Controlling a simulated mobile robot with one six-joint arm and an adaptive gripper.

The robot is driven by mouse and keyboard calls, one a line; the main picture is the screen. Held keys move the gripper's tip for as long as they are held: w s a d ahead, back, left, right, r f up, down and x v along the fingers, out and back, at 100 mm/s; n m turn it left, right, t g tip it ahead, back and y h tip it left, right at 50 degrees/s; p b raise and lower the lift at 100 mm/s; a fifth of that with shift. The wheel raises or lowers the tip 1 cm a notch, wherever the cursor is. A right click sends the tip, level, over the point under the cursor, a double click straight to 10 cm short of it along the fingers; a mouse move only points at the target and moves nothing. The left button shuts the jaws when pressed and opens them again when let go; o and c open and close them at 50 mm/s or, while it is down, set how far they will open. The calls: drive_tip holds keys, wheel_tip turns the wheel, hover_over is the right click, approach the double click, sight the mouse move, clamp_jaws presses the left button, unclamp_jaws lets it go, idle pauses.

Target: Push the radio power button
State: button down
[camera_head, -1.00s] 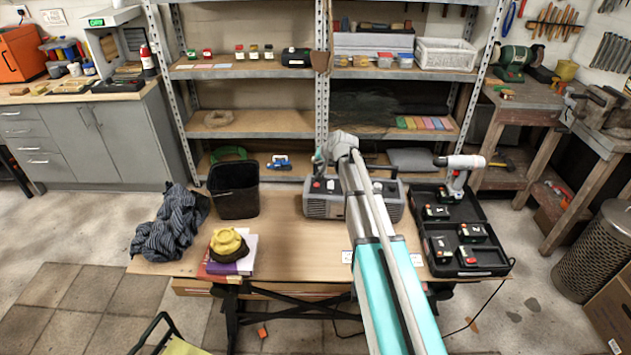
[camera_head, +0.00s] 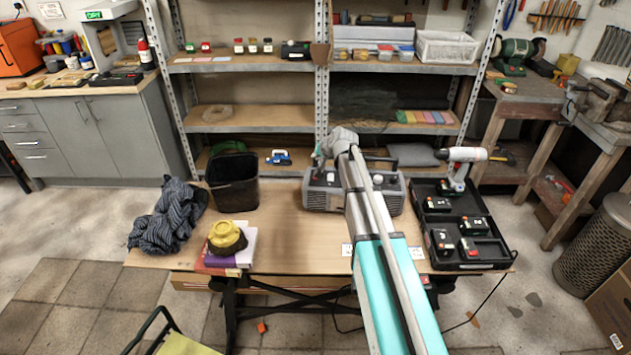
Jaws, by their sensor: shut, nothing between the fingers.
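The radio (camera_head: 322,195) is a grey box with a dark handle and pale knobs, standing at the back of the wooden table. My arm crosses in front of its middle and hides part of its front. My gripper (camera_head: 317,163) is shut and empty, at the upper left of the radio. It is small in view and partly behind my wrist. I cannot tell whether it touches the radio. I cannot make out the red power button clearly; the area by the fingertips is too small and partly covered.
A black bin (camera_head: 233,182), a striped cloth (camera_head: 170,222) and books with a yellow-brown object (camera_head: 228,238) stand left on the table (camera_head: 290,245). A black case (camera_head: 480,262) with a drill (camera_head: 460,165) and batteries lies right. Shelves rise behind. The table's front middle is clear.

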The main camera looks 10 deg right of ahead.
drive_tip(key=shift+f+b, duration=2.85)
drive_tip(key=shift+f, duration=0.35)
drive_tip(key=shift+f, duration=0.1)
drive_tip(key=shift+f+b, duration=0.3)
drive_tip(key=shift+b, duration=0.1)
drive_tip(key=shift+f+b, duration=0.45)
drive_tip(key=shift+r, duration=0.2)
idle(0.3)
drive_tip(key=shift+r+p, duration=0.7)
drive_tip(key=shift+p, duration=0.2)
wheel_tip(320, 180, up, 5)
drive_tip(key=p, duration=0.5)
